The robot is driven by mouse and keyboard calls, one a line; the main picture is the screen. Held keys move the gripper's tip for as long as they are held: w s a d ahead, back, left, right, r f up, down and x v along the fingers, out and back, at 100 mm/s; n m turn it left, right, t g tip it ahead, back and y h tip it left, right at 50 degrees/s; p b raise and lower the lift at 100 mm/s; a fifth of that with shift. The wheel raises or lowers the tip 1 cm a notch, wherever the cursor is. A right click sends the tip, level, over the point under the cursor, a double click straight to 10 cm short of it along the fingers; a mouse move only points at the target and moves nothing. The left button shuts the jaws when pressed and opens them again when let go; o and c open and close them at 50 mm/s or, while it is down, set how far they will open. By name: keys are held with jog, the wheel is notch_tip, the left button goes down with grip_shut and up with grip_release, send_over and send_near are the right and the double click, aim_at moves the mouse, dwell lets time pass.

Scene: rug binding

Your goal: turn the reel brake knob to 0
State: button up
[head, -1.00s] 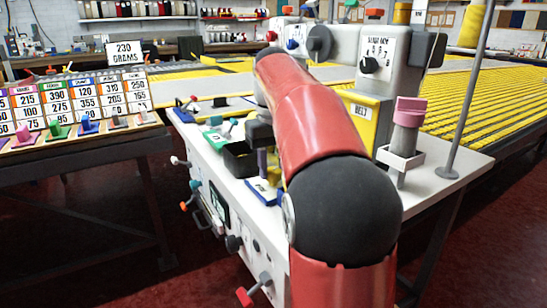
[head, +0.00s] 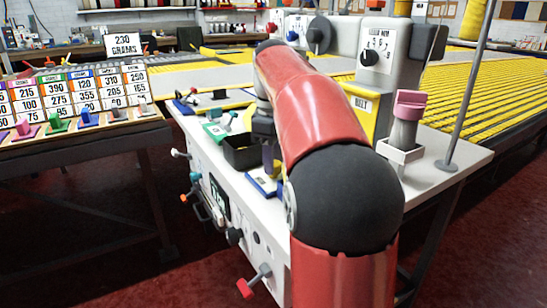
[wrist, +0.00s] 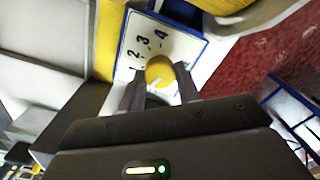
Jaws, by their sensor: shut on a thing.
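A yellow knob (wrist: 160,70) with a white pointer mark stands on a white dial plate (wrist: 143,28) with a blue border in the wrist view. The figures 1, 2, 3 and 4 are readable on the plate; a 0 is not visible. My gripper (wrist: 160,88) is shut on the yellow knob, one finger on each side. The pointer mark is small and blurred, so its exact setting is unclear. In the head view the blue-edged plate (head: 262,188) lies on the white bench top below my gripper (head: 269,168); my arm hides part of it.
A black open bin (head: 240,153) stands just left of my gripper. Several coloured levers stick out of the bench's front, including a red one (head: 245,288). A pink-topped grey cone (head: 408,118) stands in a white holder at right. A yellow BELT guard (head: 362,108) rises behind my arm.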

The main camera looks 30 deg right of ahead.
jog(key=shift+r, duration=0.1)
dwell(0.3)
jog(key=o, duration=1)
jog(key=shift+r, duration=3.85)
